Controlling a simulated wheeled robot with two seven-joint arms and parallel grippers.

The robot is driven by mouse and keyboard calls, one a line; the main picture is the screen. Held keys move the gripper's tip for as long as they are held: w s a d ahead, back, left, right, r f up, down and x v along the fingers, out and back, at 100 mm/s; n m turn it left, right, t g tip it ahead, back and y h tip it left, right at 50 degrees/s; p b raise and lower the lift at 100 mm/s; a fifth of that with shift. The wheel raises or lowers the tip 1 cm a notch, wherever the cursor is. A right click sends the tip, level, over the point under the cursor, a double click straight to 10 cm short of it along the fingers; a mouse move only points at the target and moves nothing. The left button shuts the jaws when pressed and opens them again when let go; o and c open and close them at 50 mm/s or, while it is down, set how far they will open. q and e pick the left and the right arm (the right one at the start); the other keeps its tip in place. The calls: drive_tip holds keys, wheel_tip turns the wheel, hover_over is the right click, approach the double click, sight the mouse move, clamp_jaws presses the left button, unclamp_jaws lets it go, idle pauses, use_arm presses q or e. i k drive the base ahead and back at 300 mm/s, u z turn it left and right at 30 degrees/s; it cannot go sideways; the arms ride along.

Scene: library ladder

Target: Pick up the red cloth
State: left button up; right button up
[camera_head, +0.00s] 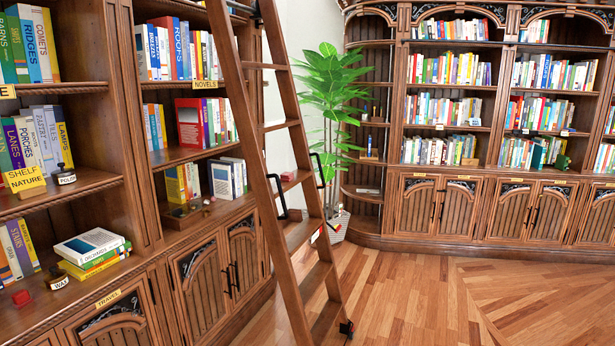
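A small red item (22,297) lies on the lower shelf at the far left, near its front edge. It is too small to tell whether it is a folded cloth. No other thing that is clearly a red cloth shows. Neither of my grippers is in view.
A wooden ladder (290,190) leans against the left bookcase (130,130). A potted plant (333,100) stands in the corner. The wooden floor (440,300) at right is clear.

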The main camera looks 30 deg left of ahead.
sight(286, 176)
drive_tip(key=z, duration=0.05)
drive_tip(key=i, duration=1.95)
drive_tip(key=u, duration=1.1)
drive_tip(key=i, duration=1.4)
drive_tip(key=u, duration=1.55)
drive_tip(key=i, duration=0.25)
